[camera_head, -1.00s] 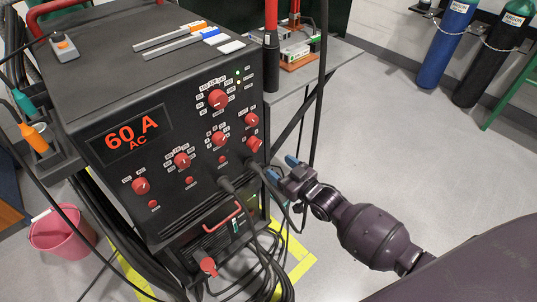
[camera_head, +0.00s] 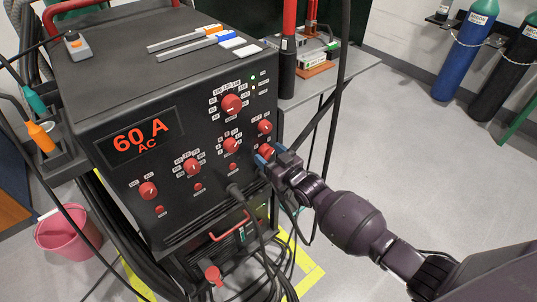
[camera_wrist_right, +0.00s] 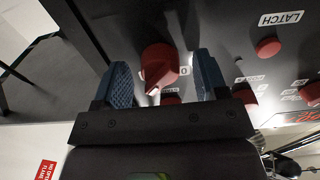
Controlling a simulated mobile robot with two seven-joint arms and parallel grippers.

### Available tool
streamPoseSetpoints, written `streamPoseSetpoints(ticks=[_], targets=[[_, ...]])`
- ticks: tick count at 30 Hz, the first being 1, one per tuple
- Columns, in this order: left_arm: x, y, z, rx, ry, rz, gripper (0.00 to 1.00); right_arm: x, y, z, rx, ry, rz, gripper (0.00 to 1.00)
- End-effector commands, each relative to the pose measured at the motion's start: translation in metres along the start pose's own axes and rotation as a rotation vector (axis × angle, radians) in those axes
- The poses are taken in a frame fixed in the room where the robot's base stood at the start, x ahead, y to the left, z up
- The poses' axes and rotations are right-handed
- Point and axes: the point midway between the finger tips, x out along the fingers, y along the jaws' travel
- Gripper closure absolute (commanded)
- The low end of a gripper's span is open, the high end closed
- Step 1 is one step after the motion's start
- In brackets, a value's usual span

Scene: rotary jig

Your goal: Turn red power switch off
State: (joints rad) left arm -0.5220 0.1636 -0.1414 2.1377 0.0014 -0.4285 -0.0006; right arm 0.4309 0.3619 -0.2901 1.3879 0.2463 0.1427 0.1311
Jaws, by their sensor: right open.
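The black welding machine (camera_head: 150,175) has several red knobs on its front panel. My right gripper (camera_head: 269,154) is open at the panel's right edge, at the lower right red knob (camera_head: 266,150). In the right wrist view, that red knob (camera_wrist_right: 158,66) sits between the two blue fingers of my gripper (camera_wrist_right: 165,85), with a gap on each side. I cannot tell from the labels which knob is the power switch. My left gripper is not in view.
Black cables (camera_head: 258,240) hang from the panel's lower front. A pink bucket (camera_head: 66,236) stands at the left. A grey side table (camera_head: 352,70) is at the back right, with gas cylinders (camera_head: 468,50) beyond it. Grey floor at the right is clear.

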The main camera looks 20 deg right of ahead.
Motion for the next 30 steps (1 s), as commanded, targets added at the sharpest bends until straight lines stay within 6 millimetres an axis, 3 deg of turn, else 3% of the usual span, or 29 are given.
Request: streamPoseSetpoints(ticks=[11, 21, 30], targets=[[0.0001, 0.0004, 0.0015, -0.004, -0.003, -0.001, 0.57, 0.0046, 0.0000, -0.0007, 0.000, 0.001, 0.000, 0.34], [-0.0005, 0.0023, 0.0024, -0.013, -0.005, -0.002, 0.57, 0.0043, 0.0000, -0.0004, 0.000, 0.000, 0.000, 0.82], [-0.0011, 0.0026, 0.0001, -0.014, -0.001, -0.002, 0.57, 0.0044, 0.0000, -0.0011, -0.047, 0.001, 0.000, 0.82]])
